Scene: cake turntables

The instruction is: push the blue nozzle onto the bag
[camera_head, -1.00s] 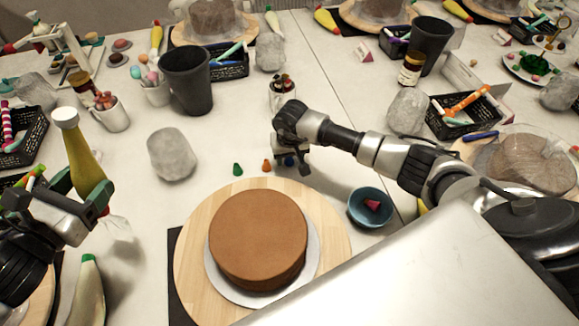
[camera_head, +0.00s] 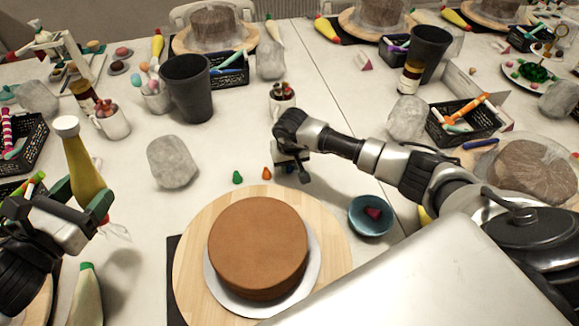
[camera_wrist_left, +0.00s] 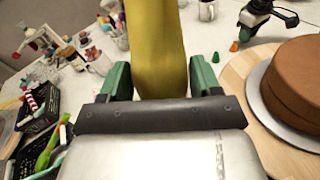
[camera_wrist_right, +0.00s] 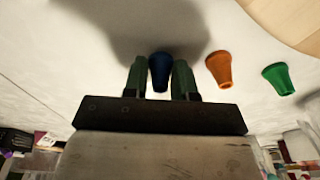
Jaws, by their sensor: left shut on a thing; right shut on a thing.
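The piping bag (camera_head: 85,165) is yellow with a white end at its top and stands tilted in my left gripper (camera_head: 82,198), shut around it. In the left wrist view the yellow bag (camera_wrist_left: 160,45) fills the space between the green fingers. The blue nozzle (camera_wrist_right: 161,68) is between the fingers of my right gripper (camera_wrist_right: 160,82), which is shut on it. In the head view my right gripper (camera_head: 292,166) is over the table behind the cake, well apart from the bag; the nozzle is hard to make out there.
A green nozzle (camera_head: 238,178) and an orange nozzle (camera_head: 267,173) stand beside my right gripper. The brown cake (camera_head: 258,245) is on a wooden turntable (camera_head: 190,250) in front. A blue bowl (camera_head: 371,228) is right; a grey lump (camera_head: 172,162) is left.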

